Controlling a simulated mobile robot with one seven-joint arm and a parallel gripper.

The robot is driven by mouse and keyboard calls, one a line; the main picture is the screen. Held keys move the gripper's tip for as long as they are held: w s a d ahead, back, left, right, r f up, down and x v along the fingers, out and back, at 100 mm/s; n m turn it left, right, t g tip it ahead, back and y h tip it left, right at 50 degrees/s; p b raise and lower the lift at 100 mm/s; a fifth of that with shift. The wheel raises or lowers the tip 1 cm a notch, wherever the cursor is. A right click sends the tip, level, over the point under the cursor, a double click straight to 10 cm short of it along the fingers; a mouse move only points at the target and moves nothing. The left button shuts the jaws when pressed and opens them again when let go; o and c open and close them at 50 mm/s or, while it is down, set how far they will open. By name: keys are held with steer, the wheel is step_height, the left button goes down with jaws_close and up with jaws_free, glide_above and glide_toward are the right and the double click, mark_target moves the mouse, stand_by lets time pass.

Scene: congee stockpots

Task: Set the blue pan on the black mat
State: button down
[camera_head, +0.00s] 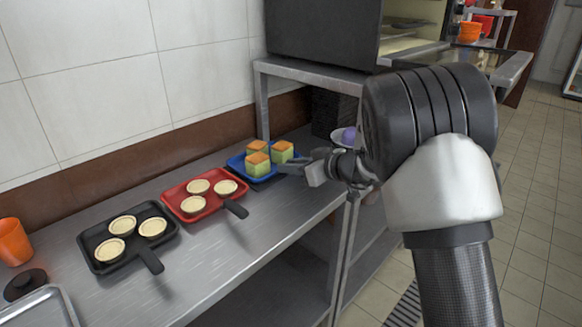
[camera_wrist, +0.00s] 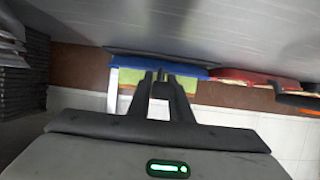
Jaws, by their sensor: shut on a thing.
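The blue pan (camera_head: 236,164) is at the far end of the metal counter and holds several green cakes with orange tops (camera_head: 258,164). My gripper (camera_head: 290,168) reaches it from the right and is shut at its handle side; my arm and fingers hide the handle. In the wrist view the blue pan (camera_wrist: 196,72) lies straight ahead of my fingertips (camera_wrist: 160,77). A thin dark strip (camera_wrist: 140,53) shows between the blue pan and the counter; I cannot tell whether it is the black mat or a shadow.
A red pan (camera_head: 171,198) and a black pan (camera_head: 97,261), both with tarts, stand left of the blue pan. An orange cup (camera_head: 14,242) and a metal tray (camera_head: 42,309) are at the near left. A metal shelf (camera_head: 310,70) stands behind my gripper.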

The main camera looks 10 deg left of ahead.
steer(key=shift+b, duration=0.3)
steer(key=c, duration=1.6)
jaws_free()
steer(key=shift+f, duration=0.1)
steer(key=shift+r+p, duration=0.3)
steer(key=shift+p, duration=0.1)
steer(key=v, duration=1)
steer(key=shift+s+d, duration=0.15)
steer(key=shift+d, duration=0.2)
steer(key=shift+s+d+r, duration=0.35)
steer(key=shift+s+d, duration=0.05)
steer(key=shift+d, duration=0.05)
